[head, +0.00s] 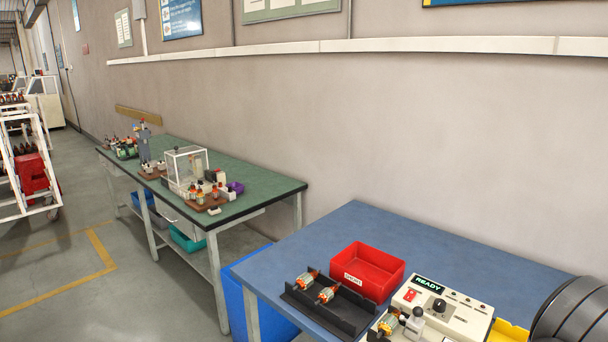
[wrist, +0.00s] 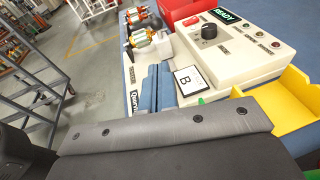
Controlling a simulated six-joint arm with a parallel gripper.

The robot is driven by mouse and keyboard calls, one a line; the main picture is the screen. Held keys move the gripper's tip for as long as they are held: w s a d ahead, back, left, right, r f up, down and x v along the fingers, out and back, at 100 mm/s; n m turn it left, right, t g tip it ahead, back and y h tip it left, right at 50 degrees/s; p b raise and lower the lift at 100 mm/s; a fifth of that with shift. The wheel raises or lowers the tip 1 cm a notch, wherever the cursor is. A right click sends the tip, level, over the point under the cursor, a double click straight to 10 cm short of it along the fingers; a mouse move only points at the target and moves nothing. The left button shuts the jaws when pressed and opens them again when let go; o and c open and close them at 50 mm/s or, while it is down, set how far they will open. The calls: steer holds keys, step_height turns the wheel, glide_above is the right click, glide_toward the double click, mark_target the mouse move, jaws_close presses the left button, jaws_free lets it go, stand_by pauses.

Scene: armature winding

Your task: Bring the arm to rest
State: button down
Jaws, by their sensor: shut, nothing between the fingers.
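My gripper (wrist: 159,68) shows in the wrist view as two blue-grey fingers side by side, shut and empty, beyond the dark wrist cover. They appear over the front of the cream winding machine (wrist: 230,50); I cannot tell their height. In the head view, the machine (head: 445,300) has a lit READY display (head: 429,284). An armature with orange windings (head: 388,325) sits at the machine's left end, apart from my fingers. Two more armatures (head: 306,280) (head: 327,294) lie on a black rack (head: 348,322). The dark rounded part at the head view's right edge seems to be my arm; it hides the table there.
A red bin (head: 368,268) stands behind the rack on the blue table (head: 350,222). A yellow tray (head: 508,331) is at the machine's right. A card marked B (wrist: 188,80) lies near my fingers. A green bench (head: 250,183) with other equipment stands further left. The table's back is clear.

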steer(key=w+a+n+g+h, duration=0.1)
steer(key=w+a+n+g, duration=0.4)
steer(key=a, duration=0.3)
steer(key=shift+w+n+g+h, duration=0.3)
steer(key=shift+w+n+g, duration=0.1)
steer(key=shift+w+g, duration=0.25)
steer(key=shift+f, duration=0.1)
